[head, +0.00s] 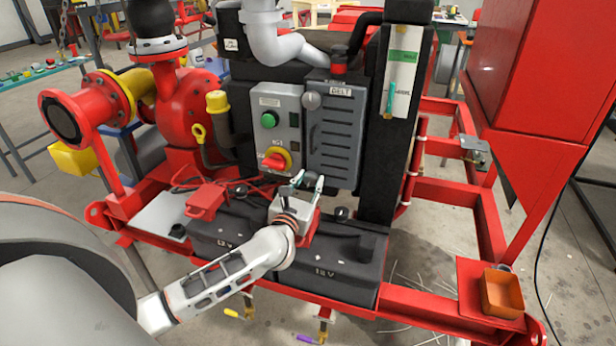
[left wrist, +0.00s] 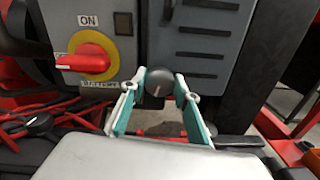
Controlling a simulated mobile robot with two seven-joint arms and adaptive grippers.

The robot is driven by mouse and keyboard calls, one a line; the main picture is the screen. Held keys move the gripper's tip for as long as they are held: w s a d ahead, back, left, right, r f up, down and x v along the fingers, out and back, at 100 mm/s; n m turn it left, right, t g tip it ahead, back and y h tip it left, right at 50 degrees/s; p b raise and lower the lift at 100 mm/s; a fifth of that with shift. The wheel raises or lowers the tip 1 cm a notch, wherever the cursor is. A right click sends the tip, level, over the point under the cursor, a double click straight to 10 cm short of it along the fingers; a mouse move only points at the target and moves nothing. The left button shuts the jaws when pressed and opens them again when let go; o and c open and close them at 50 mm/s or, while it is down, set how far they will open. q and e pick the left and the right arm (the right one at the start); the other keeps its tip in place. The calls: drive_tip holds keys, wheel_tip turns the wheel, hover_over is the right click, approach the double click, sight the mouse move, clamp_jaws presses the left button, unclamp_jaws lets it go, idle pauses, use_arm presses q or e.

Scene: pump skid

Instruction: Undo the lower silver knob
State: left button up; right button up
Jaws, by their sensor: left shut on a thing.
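The lower silver knob (left wrist: 158,82), round and dark grey with a pale mark, sits at the bottom of the grey belt cover (head: 334,135). In the left wrist view it lies between the teal-lined fingers of my left gripper (left wrist: 160,80), which is shut on it. In the head view my left gripper (head: 308,181) reaches the cover's lower left edge; the knob is hard to make out there. The upper silver knob (head: 312,100) is at the cover's top left. The cover is upright against the skid. My right gripper is not in view.
Left of the cover, a grey switch box (head: 275,125) carries a green button and a red rotary switch (head: 276,161) on a yellow disc. Black batteries (head: 340,262) and a red clamp (head: 206,200) with cables lie below. An orange tray (head: 502,293) stands at right.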

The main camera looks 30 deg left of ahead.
use_arm(q)
drive_tip(key=m+p, duration=0.2)
drive_tip(key=shift+r+m, duration=0.2)
drive_tip(key=shift+m, duration=0.1)
drive_tip(key=shift+f+m+p, duration=0.1)
drive_tip(key=shift+m+p, duration=0.4)
drive_tip(key=shift+p, duration=0.2)
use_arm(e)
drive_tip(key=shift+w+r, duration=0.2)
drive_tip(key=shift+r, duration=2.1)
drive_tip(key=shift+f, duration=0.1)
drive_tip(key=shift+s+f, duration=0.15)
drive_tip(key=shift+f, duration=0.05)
use_arm(q)
drive_tip(key=o, duration=1.1)
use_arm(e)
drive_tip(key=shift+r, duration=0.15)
use_arm(q)
drive_tip(key=shift+f, duration=0.1)
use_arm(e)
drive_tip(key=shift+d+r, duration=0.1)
use_arm(q)
drive_tip(key=v, duration=1.2)
drive_tip(key=shift+d, duration=0.1)
